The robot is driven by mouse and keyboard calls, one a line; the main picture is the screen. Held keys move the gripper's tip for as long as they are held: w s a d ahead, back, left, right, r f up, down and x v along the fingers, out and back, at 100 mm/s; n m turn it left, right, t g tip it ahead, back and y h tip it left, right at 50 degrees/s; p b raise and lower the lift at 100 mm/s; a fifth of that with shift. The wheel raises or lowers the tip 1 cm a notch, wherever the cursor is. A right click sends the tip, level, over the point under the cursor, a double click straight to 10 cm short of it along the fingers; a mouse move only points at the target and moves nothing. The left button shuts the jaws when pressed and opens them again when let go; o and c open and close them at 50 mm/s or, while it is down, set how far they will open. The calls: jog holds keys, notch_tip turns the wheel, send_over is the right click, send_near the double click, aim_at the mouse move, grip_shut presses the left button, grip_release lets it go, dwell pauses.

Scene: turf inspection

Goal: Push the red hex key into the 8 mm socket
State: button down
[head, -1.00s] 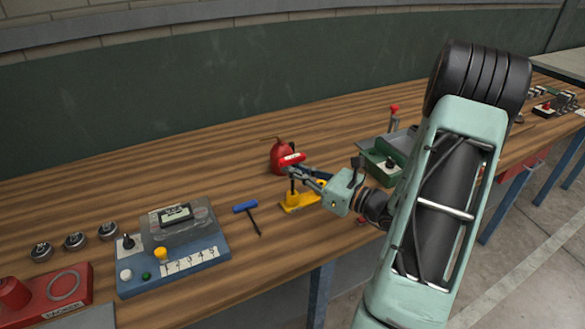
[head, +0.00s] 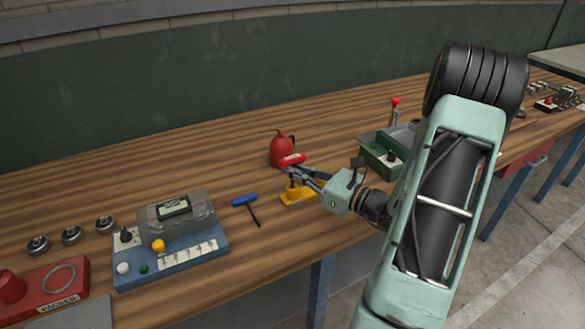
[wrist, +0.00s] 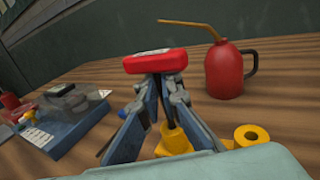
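The red hex key (head: 293,158) has a red crossbar handle with a pale label. In the wrist view the handle (wrist: 155,62) lies across the tips of my gripper (wrist: 157,84). My gripper (head: 303,170) is shut on the hex key just below its handle. The yellow socket block (head: 296,196) sits on the bench directly below. In the wrist view its raised yellow socket (wrist: 174,138) shows behind my fingers. The key is roughly upright over that socket; my fingers hide most of its shank, and I cannot tell how deep the tip sits.
A red oil can (head: 282,150) stands close behind the key. A blue-handled T key (head: 245,200) lies to the left. A blue panel with a grey meter (head: 175,262) is farther left. A green box (head: 378,160) stands to the right. The rear bench is mostly clear.

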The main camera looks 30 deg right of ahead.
jog(key=shift+f+b, duration=0.5)
jog(key=shift+f, duration=0.3)
jog(key=c, duration=2.1)
grip_release()
jog(key=shift+s, duration=0.1)
jog(key=v, duration=1.2)
jog(key=shift+a, duration=0.1)
